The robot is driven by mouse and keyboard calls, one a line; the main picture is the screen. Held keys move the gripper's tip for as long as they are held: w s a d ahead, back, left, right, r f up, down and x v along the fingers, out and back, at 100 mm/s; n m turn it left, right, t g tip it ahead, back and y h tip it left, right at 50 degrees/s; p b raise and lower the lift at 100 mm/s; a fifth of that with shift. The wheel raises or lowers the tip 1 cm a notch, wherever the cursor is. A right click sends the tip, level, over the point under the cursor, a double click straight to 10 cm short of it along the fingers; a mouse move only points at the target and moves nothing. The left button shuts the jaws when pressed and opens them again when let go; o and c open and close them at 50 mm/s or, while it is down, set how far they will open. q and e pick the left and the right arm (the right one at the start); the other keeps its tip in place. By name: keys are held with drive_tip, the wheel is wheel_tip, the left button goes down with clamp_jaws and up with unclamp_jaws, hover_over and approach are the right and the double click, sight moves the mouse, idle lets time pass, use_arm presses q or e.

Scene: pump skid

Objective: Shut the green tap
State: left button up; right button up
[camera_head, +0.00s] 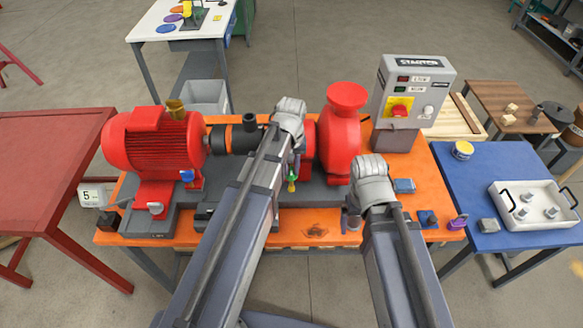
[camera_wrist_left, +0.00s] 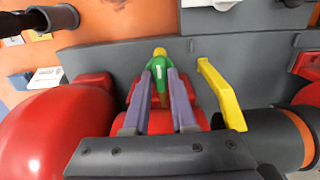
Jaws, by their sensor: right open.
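The green tap (camera_head: 291,185) shows in the head view low at the front of the pump skid, just below my left gripper's fingers. In the left wrist view the green tap (camera_wrist_left: 161,68) has a yellow end and a white mark. My left gripper (camera_head: 297,168) points down at it. In the left wrist view its two fingers (camera_wrist_left: 163,75) stand apart, one on each side of the tap's green part; whether they touch it I cannot tell. My right gripper (camera_head: 351,222) is open and empty above the orange bench top, to the right of the tap.
The red motor (camera_head: 150,145) stands left and the red pump casing (camera_head: 342,135) stands right of my left gripper. A yellow bent bar (camera_wrist_left: 222,92) rises right of the fingers in the wrist view. A grey starter box (camera_head: 412,90) stands at the back right. Small blocks (camera_head: 404,186) lie at front right.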

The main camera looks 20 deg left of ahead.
use_arm(q)
clamp_jaws()
drive_tip(key=shift+m, duration=0.3)
drive_tip(key=m, duration=0.7)
drive_tip(key=shift+m, duration=0.3)
drive_tip(key=m, duration=0.9)
drive_tip(key=shift+m, duration=0.5)
